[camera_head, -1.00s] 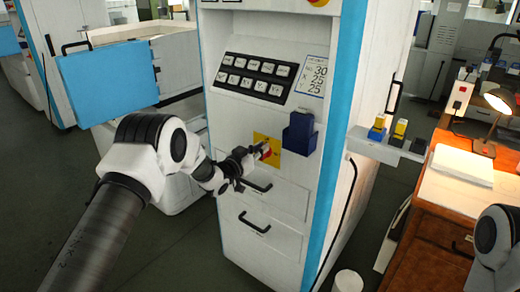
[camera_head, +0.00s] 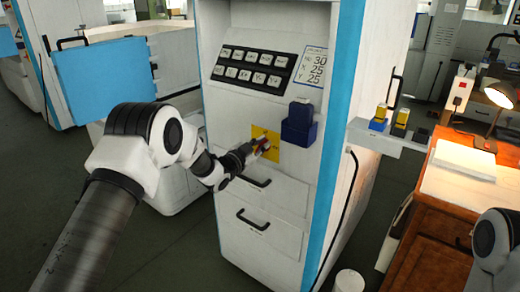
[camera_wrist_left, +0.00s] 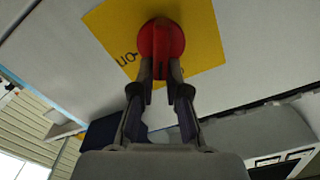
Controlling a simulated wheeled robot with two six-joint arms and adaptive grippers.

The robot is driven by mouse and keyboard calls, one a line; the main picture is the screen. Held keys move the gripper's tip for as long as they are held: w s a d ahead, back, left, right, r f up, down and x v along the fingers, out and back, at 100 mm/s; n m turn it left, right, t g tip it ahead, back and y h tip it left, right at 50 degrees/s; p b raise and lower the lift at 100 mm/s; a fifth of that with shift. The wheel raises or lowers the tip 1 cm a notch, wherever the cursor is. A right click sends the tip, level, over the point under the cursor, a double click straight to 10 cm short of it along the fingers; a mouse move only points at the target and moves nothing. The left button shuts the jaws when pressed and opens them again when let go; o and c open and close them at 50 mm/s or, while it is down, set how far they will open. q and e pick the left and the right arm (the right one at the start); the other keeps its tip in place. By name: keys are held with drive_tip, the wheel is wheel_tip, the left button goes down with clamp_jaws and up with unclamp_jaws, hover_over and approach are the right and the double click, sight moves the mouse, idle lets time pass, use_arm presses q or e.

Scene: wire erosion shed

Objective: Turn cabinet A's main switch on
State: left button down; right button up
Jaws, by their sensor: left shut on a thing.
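The cabinet (camera_head: 280,160) is white with blue edges and stands in the middle of the head view. Its red main switch (camera_wrist_left: 160,38) sits on a yellow plate (camera_wrist_left: 205,40) on the cabinet front, also seen in the head view as a yellow plate (camera_head: 272,150). My left gripper (camera_wrist_left: 160,80) is shut on the red switch's grip, one finger on each side. In the head view the left gripper (camera_head: 262,143) covers much of the switch. Part of a label, "ON", shows on the plate beside the switch. The right gripper is out of view.
A dark blue box (camera_head: 299,124) is fixed right beside the plate. A black keypad (camera_head: 250,70) is above; two drawers with black handles (camera_head: 253,220) are below. A small shelf (camera_head: 385,138) with blocks and a wooden desk (camera_head: 445,195) stand at the right.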

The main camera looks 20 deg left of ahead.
use_arm(q)
drive_tip(key=m+b, duration=0.3)
drive_tip(key=f+m+b, duration=0.1)
drive_tip(key=m+b, duration=0.1)
drive_tip(key=m, duration=0.1)
drive_tip(key=d+f+m+b, duration=0.1)
drive_tip(key=m+b, duration=0.2)
drive_tip(key=shift+s+f+m+b, duration=0.1)
drive_tip(key=shift+s+m+b, duration=0.2)
drive_tip(key=shift+m, duration=0.1)
drive_tip(key=shift+d+f+m+b, duration=0.1)
drive_tip(key=shift+m+b, duration=0.95)
drive_tip(key=shift+m, duration=0.15)
drive_tip(key=c, duration=1.2)
unclamp_jaws()
drive_tip(key=v, duration=1.2)
